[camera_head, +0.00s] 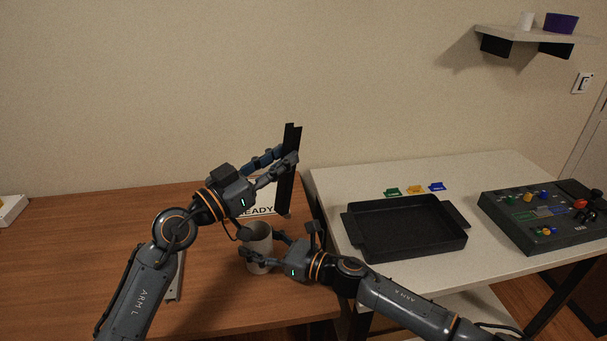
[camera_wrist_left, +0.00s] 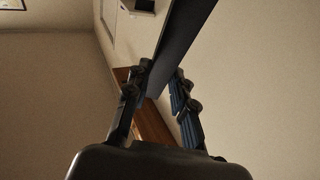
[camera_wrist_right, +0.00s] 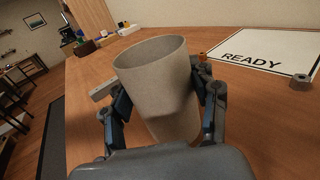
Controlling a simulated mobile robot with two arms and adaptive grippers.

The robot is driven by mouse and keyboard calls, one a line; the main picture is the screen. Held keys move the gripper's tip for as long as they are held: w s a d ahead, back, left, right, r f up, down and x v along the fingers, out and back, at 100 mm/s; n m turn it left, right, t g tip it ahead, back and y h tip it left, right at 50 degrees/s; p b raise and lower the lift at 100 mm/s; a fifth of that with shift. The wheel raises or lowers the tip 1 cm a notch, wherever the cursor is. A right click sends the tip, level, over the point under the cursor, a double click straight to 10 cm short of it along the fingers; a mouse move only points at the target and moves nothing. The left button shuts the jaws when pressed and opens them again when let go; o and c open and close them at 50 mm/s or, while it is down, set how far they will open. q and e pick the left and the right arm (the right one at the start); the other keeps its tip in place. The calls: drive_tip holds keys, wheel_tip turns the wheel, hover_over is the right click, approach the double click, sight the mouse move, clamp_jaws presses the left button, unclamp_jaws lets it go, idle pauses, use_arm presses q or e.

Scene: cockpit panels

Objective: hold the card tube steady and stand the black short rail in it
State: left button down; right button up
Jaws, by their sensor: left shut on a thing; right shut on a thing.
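The card tube (camera_head: 259,240) is a pale grey open cylinder standing on the brown table. My right gripper (camera_head: 262,251) is shut around its sides; in the right wrist view the tube (camera_wrist_right: 158,85) leans a little in the picture and its mouth faces up. The black short rail (camera_head: 287,170) is long, dark and nearly upright, above and slightly right of the tube. My left gripper (camera_head: 287,166) is shut on the rail around its middle. The rail also shows between the fingers in the left wrist view (camera_wrist_left: 182,40). The rail is apart from the tube's mouth.
A white READY mat (camera_wrist_right: 262,52) lies behind the tube, with a small grey nut-like piece (camera_wrist_right: 300,82) on its near edge. A black tray (camera_head: 405,228), coloured tags (camera_head: 415,190) and a control box (camera_head: 545,214) are on the white table at right. The left table area is mostly clear.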

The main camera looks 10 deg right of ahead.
use_arm(q)
drive_tip(key=s+a+r+n+t+y, duration=0.1)
drive_tip(key=a+r+n+t, duration=0.15)
drive_tip(key=a+t, duration=0.4)
wheel_tip(320, 180, down, 14)
drive_tip(key=a+g, duration=0.1)
idle(1.1)
drive_tip(key=c, duration=1.1)
unclamp_jaws()
drive_tip(key=shift+o, duration=0.2)
drive_tip(key=v, duration=0.7)
drive_tip(key=shift+s+a, duration=0.15)
drive_tip(key=shift+a, duration=0.05)
